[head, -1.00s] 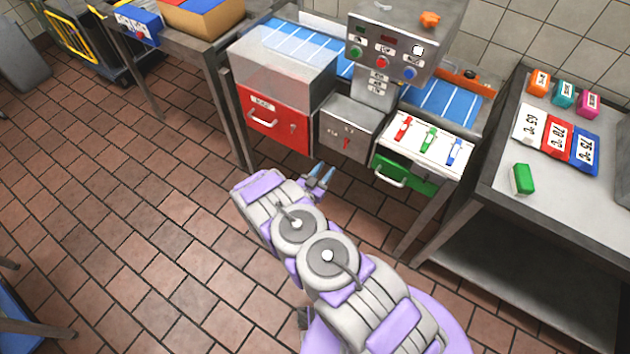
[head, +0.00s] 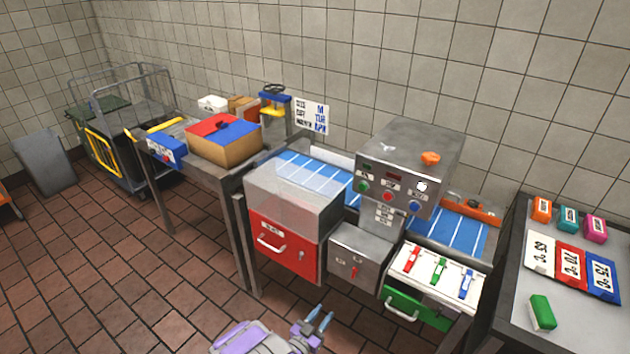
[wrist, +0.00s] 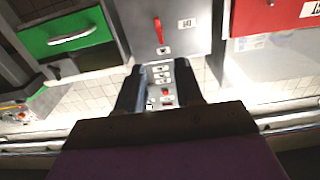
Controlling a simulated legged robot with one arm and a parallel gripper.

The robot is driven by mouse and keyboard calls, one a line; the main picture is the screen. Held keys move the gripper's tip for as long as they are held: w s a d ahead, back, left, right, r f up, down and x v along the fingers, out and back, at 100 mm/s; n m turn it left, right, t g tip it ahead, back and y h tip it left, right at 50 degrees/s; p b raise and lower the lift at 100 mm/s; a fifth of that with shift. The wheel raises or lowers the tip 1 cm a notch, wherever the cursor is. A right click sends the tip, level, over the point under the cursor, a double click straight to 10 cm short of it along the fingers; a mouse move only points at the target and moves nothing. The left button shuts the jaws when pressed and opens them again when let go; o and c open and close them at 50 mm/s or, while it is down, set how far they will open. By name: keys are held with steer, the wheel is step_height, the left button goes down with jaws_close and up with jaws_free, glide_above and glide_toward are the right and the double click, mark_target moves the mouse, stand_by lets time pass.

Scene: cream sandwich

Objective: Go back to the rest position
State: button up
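My gripper (head: 320,316) is low at the bottom of the head view, in front of the machine's grey lower box. Its two bluish fingers are apart with nothing between them. In the wrist view my gripper (wrist: 160,88) also shows two dark fingers spread apart and empty. The machine's control panel (head: 393,190) stands behind it, with the red drawer (head: 283,248) to the left and the green drawer (head: 416,308) to the right. The gripper appears clear of all of them.
A table with a red and blue topped box (head: 224,148) stands at the left, near a wire cart (head: 127,150). A side table at right bears coloured blocks, labelled cards and a green block (head: 542,313). The tiled floor (head: 150,290) at left is clear.

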steer(key=w+a+r+g+y, duration=0.4)
steer(key=w+a+r+y, duration=0.3)
steer(key=w+a+r, duration=0.15)
steer(key=s+a+r+n+g+y, duration=0.1)
steer(key=s+r+n+g+y, duration=0.15)
steer(key=r, duration=0.55)
steer(key=s+a+r+n+g+y, duration=0.1)
steer(key=s+r+g+y, duration=0.15)
steer(key=r, duration=0.55)
steer(key=s+d+r+n+g, duration=0.1)
steer(key=s+d+r, duration=0.25)
steer(key=s, duration=0.25)
steer(key=s+d+r+n+g+y, duration=0.1)
steer(key=s+d+r, duration=0.1)
steer(key=s+r, duration=0.3)
steer(key=s+d+r+n+g, duration=0.1)
steer(key=s+d+r, duration=0.15)
steer(key=s, duration=0.45)
steer(key=s+d+r+g, duration=0.1)
steer(key=s+d, duration=0.3)
steer(key=s, duration=0.3)
steer(key=s+d+r+g+h, duration=0.1)
steer(key=s+d, duration=0.3)
steer(key=s, duration=0.4)
steer(key=s+d+r+g+h, duration=0.1)
steer(key=s+d+r+g, duration=0.1)
steer(key=s+d, duration=0.3)
steer(key=s+n, duration=0.1)
steer(key=s, duration=0.2)
steer(key=shift+s+r, duration=0.25)
